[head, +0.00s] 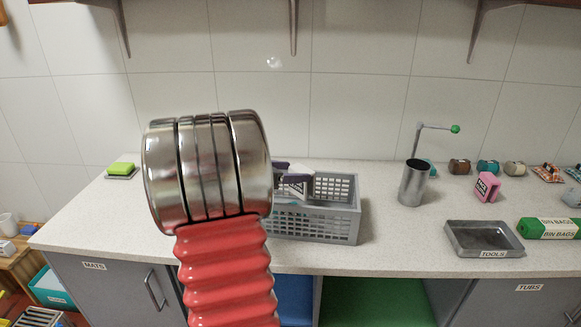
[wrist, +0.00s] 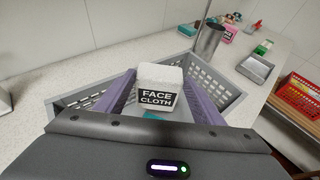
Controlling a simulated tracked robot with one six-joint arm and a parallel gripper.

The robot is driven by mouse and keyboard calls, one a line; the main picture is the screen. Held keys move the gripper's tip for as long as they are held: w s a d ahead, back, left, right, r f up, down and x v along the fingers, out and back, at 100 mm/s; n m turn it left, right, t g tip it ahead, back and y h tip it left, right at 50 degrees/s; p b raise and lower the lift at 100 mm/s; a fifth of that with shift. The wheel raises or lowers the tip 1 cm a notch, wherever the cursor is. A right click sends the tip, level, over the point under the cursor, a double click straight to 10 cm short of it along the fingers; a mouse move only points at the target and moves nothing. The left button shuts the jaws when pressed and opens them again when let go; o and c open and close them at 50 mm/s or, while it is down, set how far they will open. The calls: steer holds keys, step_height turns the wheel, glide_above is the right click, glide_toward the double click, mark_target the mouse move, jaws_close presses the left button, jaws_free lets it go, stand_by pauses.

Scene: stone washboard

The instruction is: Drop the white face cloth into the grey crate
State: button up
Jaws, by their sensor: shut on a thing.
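The white face cloth (wrist: 158,86) is a folded block with a black label reading FACE CLOTH. My gripper (wrist: 158,92) is shut on it, with a purple finger on each side. In the wrist view the cloth is over the grey crate (wrist: 228,98), whose slotted walls show around it. I cannot tell how far it is above the crate floor. In the head view the crate (head: 330,222) stands on the counter, partly hidden behind my arm. The cloth (head: 296,180) and purple fingers show at its back left. Something teal shows below the cloth in the wrist view.
A lime sponge (head: 121,169) lies at the left. The counter is clear between crate and canister.

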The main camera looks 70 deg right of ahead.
steer(key=shift+f, duration=0.1)
steer(key=o, duration=1.1)
steer(key=shift+o, duration=0.2)
steer(key=v, duration=1.3)
steer(key=shift+w+a, duration=0.25)
